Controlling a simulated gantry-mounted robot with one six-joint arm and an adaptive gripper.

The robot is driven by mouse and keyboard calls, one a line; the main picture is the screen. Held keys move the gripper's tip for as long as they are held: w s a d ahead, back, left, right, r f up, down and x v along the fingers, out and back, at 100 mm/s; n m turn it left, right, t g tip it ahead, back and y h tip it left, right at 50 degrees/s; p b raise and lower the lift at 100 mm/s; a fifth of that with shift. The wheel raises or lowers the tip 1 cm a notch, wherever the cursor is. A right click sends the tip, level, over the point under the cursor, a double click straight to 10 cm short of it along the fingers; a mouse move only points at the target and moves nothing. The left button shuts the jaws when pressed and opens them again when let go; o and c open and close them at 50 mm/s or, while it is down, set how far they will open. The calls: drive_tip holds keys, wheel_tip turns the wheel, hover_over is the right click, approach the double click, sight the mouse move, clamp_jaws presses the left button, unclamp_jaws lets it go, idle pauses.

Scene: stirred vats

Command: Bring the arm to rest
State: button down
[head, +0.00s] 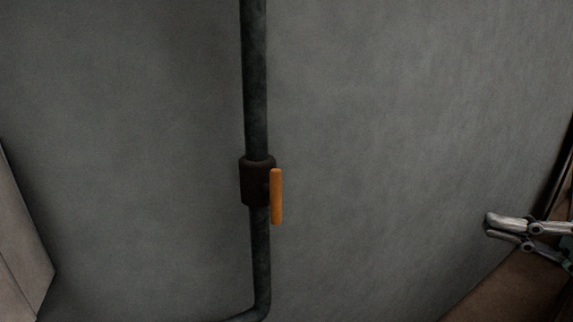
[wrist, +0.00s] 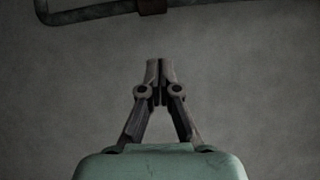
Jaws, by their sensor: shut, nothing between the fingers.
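My gripper (head: 490,226) shows at the right edge of the head view, with its fingers pointing left. In the wrist view the gripper (wrist: 160,66) is at the centre, its fingertips together and nothing between them. It is well to the right of the pipe valve and touches nothing that I can see. Most of my arm is out of the head view.
A dark vertical pipe (head: 255,80) runs along the grey wall (head: 400,110) and bends left at the bottom. It carries a dark valve body (head: 257,182) with an upright orange handle (head: 276,197). A pale box-like thing (head: 18,250) stands at the left edge. Brown floor (head: 500,295) shows at lower right.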

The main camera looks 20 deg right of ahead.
drive_tip(key=w+a+f+n+g+h+p, duration=0.1)
drive_tip(key=w+a+f+n+h+p, duration=0.15)
drive_tip(key=w+a+f, duration=0.8)
drive_tip(key=w+a+f+n+g+h+p, duration=0.1)
drive_tip(key=w+a+f+n+h+p, duration=0.15)
drive_tip(key=w+a+f, duration=0.75)
drive_tip(key=s+a+f+n+h+p, duration=0.1)
drive_tip(key=s+a+h, duration=0.1)
drive_tip(key=s+a, duration=0.35)
drive_tip(key=s+a+f+n+h+p, duration=0.1)
drive_tip(key=s+a+f+n+h, duration=0.15)
drive_tip(key=a, duration=0.65)
drive_tip(key=s+a+r+n+t+h, duration=0.1)
drive_tip(key=s+a, duration=0.3)
drive_tip(key=s, duration=0.4)
drive_tip(key=shift+s+r+n+h+p, duration=0.25)
drive_tip(key=shift+n+h+p, duration=0.15)
drive_tip(key=shift+n+h, duration=0.25)
drive_tip(key=shift+f, duration=0.1)
